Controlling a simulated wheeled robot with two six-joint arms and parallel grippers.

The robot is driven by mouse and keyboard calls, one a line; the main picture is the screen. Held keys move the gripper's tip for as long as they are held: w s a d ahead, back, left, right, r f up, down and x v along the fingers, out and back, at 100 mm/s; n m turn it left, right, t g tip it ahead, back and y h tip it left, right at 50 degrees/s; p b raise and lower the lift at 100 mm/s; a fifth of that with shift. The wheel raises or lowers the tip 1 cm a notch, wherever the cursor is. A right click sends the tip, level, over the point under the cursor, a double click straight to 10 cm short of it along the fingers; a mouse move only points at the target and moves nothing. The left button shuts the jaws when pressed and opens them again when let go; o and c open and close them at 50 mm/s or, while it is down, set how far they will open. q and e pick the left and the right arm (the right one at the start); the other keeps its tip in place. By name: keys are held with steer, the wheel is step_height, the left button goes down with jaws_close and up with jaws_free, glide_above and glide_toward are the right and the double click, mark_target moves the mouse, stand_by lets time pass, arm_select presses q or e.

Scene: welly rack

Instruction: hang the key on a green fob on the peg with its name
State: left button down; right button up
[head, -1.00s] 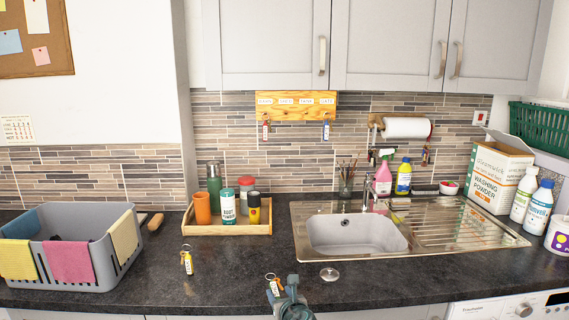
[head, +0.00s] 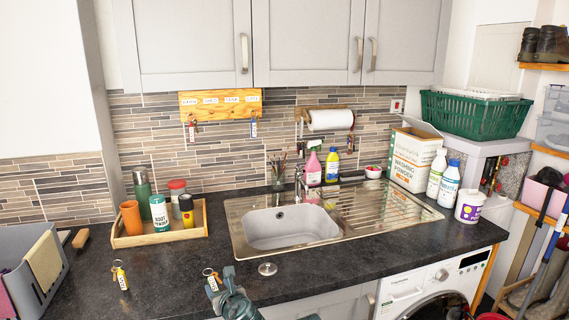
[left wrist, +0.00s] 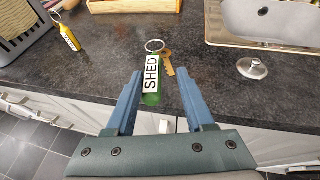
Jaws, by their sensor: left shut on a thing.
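The green fob (left wrist: 152,85) reads SHED on a white label, with a ring and brass key (left wrist: 168,64) at its far end. My left gripper (left wrist: 160,74) has its blue fingers shut on the fob, close over the front of the dark worktop. The left gripper (head: 224,284) and the key's ring (head: 208,272) show low in the head view. The wooden peg board (head: 220,104) on the tiled wall carries several white name labels, too small to read surely. A red-fob key (head: 192,131) hangs at its left end and a blue-fob key (head: 253,127) at its right end.
A yellow-fob key (head: 120,275) lies on the worktop (head: 170,275). A wooden tray (head: 160,238) with cups and bottles stands below the board. The sink (head: 240,250) is to the right, with a tap and bottles behind it. A grey basket (head: 50,285) stands left.

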step_height(320, 180, down, 3)
steer(key=b, duration=0.3)
steer(key=shift+f, duration=0.2)
